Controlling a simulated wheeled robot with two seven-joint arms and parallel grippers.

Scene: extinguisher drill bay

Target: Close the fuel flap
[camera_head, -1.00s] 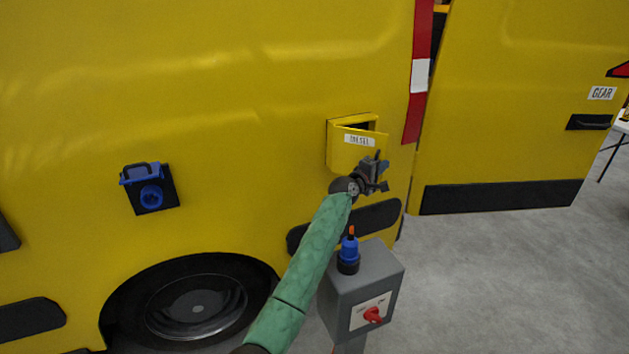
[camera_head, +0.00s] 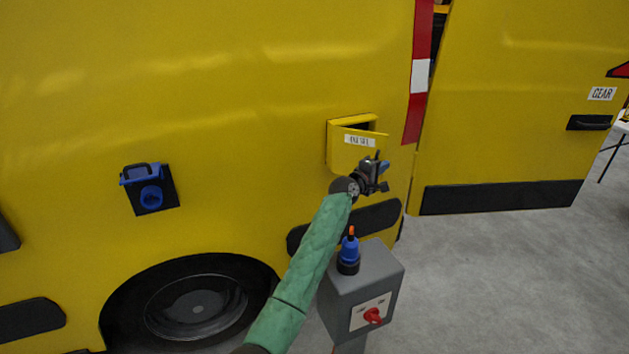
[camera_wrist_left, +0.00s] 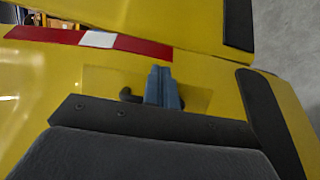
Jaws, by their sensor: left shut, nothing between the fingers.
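The yellow fuel flap (camera_head: 350,156), with a small white label, stands partly open on the side of the yellow van (camera_head: 230,90). A dark gap shows above it, inside its recess. My left gripper (camera_head: 384,166) is shut and empty at the flap's lower right, on its outer side. I cannot tell whether it touches the flap. In the left wrist view its blue-grey fingers (camera_wrist_left: 162,88) are together in front of yellow surfaces. My right gripper is not in view.
A grey pedestal (camera_head: 360,285) with a red knob and a blue plug on top stands below my left arm. A blue socket (camera_head: 151,195) is on the van at left. An open yellow door (camera_head: 510,110) is at right, with clear floor in front.

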